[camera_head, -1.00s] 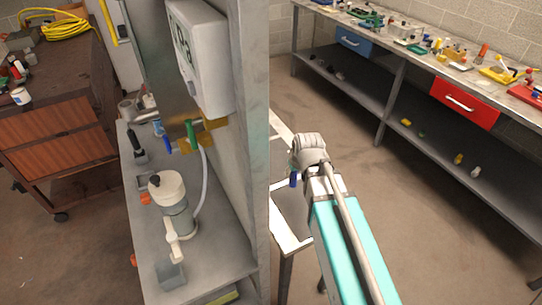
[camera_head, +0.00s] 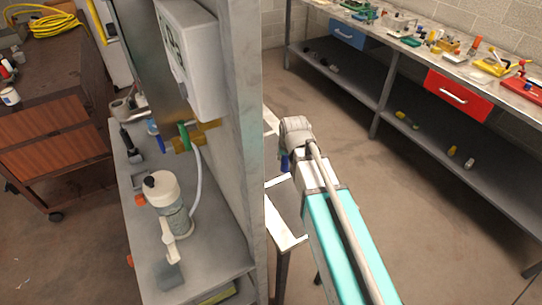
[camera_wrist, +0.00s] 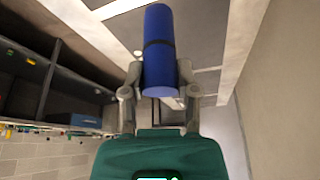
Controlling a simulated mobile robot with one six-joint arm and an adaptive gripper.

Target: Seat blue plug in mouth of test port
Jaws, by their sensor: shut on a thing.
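A blue plug (camera_wrist: 160,55), a cylinder with a dark ring around it, is held between the two fingers of my gripper (camera_wrist: 159,85) in the wrist view. In the head view the blue plug (camera_head: 284,161) shows small and partly hidden below the wrist at the end of my arm, right of the grey wall edge. The fingers are hidden there. I cannot make out the test port for certain in either view. My gripper is apart from the pipework on the left side of the wall.
A grey wall panel edge (camera_head: 250,150) stands between my arm and the bench (camera_head: 205,262). That bench carries a white-capped canister (camera_head: 162,189), a hose (camera_head: 198,185) and blue and green valve handles. A cluttered workbench (camera_head: 410,42) stands at right; the floor before it is clear.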

